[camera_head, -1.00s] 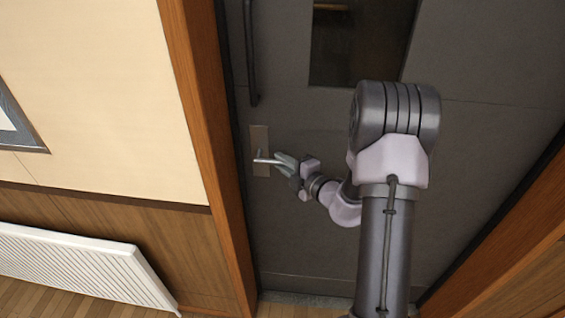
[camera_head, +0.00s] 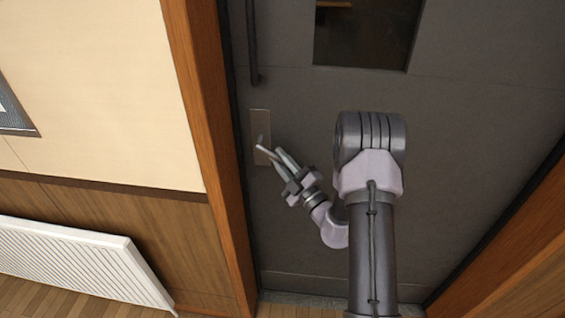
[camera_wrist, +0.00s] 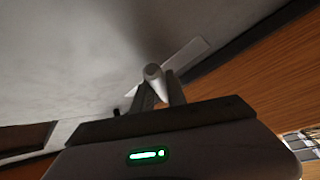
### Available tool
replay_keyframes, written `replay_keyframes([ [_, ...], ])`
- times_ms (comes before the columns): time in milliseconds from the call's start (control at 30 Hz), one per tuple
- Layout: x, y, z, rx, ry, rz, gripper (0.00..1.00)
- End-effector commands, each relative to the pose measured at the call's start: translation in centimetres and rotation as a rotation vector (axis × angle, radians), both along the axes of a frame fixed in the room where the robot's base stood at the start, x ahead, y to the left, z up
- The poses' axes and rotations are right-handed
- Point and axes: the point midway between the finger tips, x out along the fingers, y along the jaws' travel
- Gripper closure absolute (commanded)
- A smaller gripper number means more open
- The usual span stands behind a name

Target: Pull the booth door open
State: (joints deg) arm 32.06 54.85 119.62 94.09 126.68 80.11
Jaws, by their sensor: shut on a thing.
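The booth door (camera_head: 480,150) is a dark grey panel with a window, filling the doorway in the head view; it looks shut or nearly so. Its lever handle (camera_head: 265,151) sits on a pale plate (camera_head: 260,122) near the left edge and is tilted down to the right. My gripper (camera_head: 278,156) is shut on the lever. In the wrist view the round lever end (camera_wrist: 152,72) shows between the fingers of my gripper (camera_wrist: 160,90), with the plate (camera_wrist: 185,58) behind it.
A dark vertical pull bar (camera_head: 252,45) is above the plate. The wooden door frame (camera_head: 205,130) stands close on the left, with more frame (camera_head: 510,260) at the lower right. A white radiator (camera_head: 75,262) is on the left wall.

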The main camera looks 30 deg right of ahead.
Motion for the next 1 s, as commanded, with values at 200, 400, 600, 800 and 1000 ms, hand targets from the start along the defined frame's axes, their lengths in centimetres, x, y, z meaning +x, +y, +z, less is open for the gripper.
replay_keyframes([
  [200, 0.2, 0.3, -0.7, 0.060, -0.038, 0.002, 1.00],
  [400, 0.2, 0.4, -0.6, 0.079, -0.053, 0.001, 1.00],
  [600, 0.2, 0.4, -0.6, 0.082, -0.054, 0.001, 1.00],
  [800, 0.2, 0.4, -0.6, 0.082, -0.054, 0.001, 1.00],
  [1000, 1.5, 0.0, -0.1, 0.079, -0.054, -0.016, 1.00],
])
